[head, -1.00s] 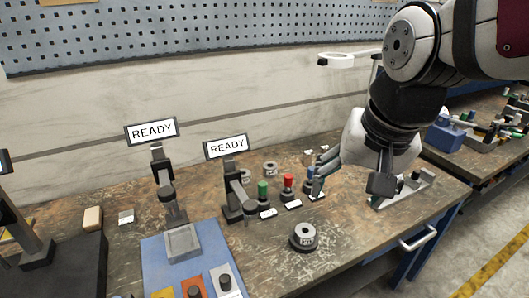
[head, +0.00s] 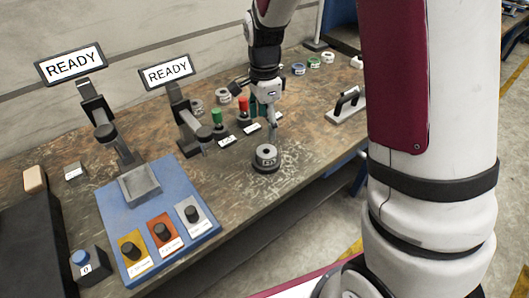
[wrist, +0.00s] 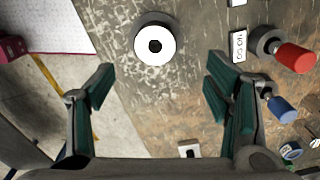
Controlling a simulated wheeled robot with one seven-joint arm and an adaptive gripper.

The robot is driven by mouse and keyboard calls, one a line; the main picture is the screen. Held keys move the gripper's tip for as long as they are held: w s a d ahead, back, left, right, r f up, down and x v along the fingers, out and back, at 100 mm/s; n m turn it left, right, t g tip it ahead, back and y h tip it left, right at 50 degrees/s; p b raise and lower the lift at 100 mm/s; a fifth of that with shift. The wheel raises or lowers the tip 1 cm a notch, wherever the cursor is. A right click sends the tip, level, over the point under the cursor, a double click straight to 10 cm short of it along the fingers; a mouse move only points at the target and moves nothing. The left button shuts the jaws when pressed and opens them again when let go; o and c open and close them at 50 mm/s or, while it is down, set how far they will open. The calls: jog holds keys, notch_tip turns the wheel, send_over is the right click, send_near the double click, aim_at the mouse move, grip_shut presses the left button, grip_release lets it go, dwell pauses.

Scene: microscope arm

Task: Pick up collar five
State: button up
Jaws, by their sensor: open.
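A pale ring-shaped collar (head: 265,152) sits on a dark round base on the bench, with a marking I cannot read surely as five. In the wrist view the same collar (wrist: 154,30) shows from above as a white ring with a dark centre. My gripper (head: 260,112) is above the bench, just behind and above this collar in the head view. In the wrist view my gripper (wrist: 160,78) is open and empty, its teal-padded fingers wide apart, with the collar beyond the tips. Other grey collars (head: 222,96) stand farther back.
Green-topped (head: 216,117) and red-topped (head: 243,104) gauges stand near the collar, with a blue-topped one (wrist: 281,108) beside them. Two READY-sign stands (head: 168,72) and a blue panel with knobs (head: 205,228) are left. A black-handled block (head: 347,102) is right.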

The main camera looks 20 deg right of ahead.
send_over(266, 152)
jog(key=f, duration=0.6)
jog(key=shift+s+a+f, duration=0.1)
jog(key=shift+s+a, duration=0.2)
jog(key=shift+a, duration=0.05)
jog(key=shift+s+f, duration=0.15)
jog(key=shift+f, duration=1.2)
jog(key=shift+s+f, duration=0.15)
jog(key=shift+f, duration=1.2)
grip_shut()
